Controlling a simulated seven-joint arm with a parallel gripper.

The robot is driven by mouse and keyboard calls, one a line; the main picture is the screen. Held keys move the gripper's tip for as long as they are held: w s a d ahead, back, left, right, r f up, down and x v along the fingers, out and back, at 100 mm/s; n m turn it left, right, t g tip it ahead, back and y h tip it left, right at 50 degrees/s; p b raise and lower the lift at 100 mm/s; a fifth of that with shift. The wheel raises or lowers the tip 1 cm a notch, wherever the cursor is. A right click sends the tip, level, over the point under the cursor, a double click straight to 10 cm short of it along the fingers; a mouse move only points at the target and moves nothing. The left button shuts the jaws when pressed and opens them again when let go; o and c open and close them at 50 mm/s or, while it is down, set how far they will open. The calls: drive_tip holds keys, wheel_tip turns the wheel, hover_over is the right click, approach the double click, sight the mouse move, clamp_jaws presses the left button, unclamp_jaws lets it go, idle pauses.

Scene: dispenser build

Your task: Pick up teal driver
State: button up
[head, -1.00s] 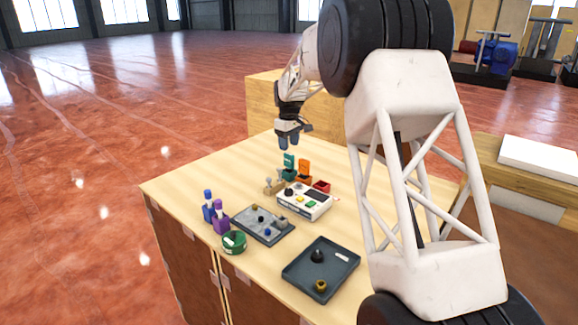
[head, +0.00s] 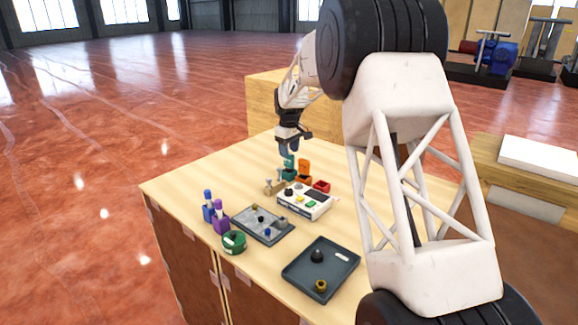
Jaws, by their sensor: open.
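The teal driver (head: 289,168) stands upright at the back of the table group, left of an orange driver (head: 304,170). My gripper (head: 289,151) is directly above the teal driver, pointing down, with its fingertips at or very near the driver's top. The fingers are open. I cannot tell from this view whether they are around the driver or in front of it. Part of the driver's top is hidden by the fingers.
A white device with buttons (head: 306,202), a small red bin (head: 321,186) and a tan holder (head: 273,186) stand close by. The table's left side is clear.

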sight(289, 167)
drive_tip(key=shift+f, duration=0.15)
drive_tip(key=shift+f, duration=2.45)
clamp_jaws()
